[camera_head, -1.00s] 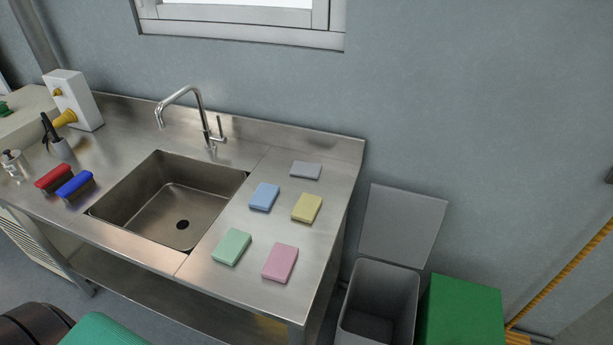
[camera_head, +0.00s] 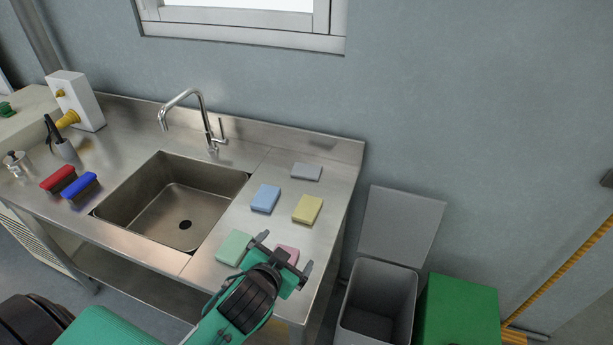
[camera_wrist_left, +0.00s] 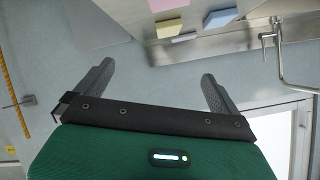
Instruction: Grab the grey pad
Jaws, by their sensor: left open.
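The grey pad (camera_head: 306,172) lies flat at the back of the steel counter, right of the sink, near the upstand. In the left wrist view the grey pad (camera_wrist_left: 184,38) shows small near the top, beyond the fingers. My left gripper (camera_head: 284,254) is open and empty, above the front part of the counter, over the green and pink pads. Its two fingers (camera_wrist_left: 155,85) are spread apart in the left wrist view. The grey pad is well beyond the gripper, with the blue and yellow pads between. My right gripper is not in view.
A blue pad (camera_head: 265,198), a yellow pad (camera_head: 307,209), a green pad (camera_head: 233,246) and a partly hidden pink pad (camera_head: 288,254) lie on the counter. The sink (camera_head: 172,205) and tap (camera_head: 203,120) are left. A grey open bin (camera_head: 378,305) stands right.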

